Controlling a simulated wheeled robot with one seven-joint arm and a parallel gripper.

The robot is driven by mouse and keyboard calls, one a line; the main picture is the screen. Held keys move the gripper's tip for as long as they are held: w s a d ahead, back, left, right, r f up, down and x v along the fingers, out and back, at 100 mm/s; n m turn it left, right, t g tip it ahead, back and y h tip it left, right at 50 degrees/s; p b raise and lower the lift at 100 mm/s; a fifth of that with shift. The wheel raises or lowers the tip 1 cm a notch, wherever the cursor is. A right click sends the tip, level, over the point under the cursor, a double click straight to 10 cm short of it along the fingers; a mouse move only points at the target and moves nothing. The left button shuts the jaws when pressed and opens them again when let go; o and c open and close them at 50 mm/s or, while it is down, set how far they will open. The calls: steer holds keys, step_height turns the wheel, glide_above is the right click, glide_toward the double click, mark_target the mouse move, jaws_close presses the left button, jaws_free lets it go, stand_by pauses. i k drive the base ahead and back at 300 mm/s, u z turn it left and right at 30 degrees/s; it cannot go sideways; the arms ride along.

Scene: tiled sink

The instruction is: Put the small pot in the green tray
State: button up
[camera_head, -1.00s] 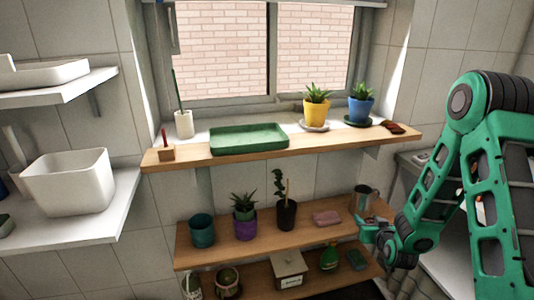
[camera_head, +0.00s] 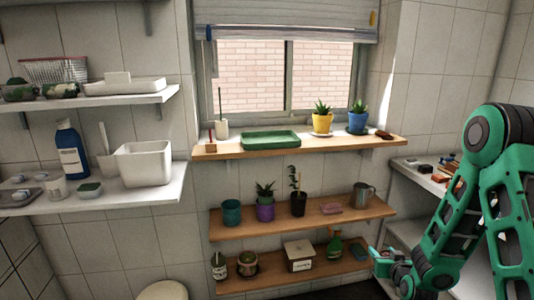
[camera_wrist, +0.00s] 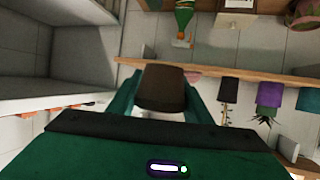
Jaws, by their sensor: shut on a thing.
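The small pot (camera_wrist: 162,88) is dark brown and sits between the two teal fingers of my gripper (camera_wrist: 160,95) in the wrist view. My gripper is shut on it. In the head view my gripper (camera_head: 380,258) is low at the right, in front of the right end of the lower wooden shelves, and the pot cannot be made out there. The green tray (camera_head: 270,147) lies flat on the wooden window ledge (camera_head: 225,154), left of the middle, and looks empty. My gripper is well below and to the right of it.
A yellow pot (camera_head: 322,124) and a blue pot (camera_head: 357,123) with plants stand right of the tray. A white holder (camera_head: 221,131) stands left of it. Lower shelves hold a teal pot (camera_head: 231,212), a purple pot (camera_head: 265,212) and a metal mug (camera_head: 362,195). White shelves (camera_head: 120,198) are at left.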

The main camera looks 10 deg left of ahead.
mark_target(270, 140)
steer(key=k, duration=0.7)
steer(key=u, duration=1.85)
steer(key=i, duration=1.65)
steer(key=z, duration=1.85)
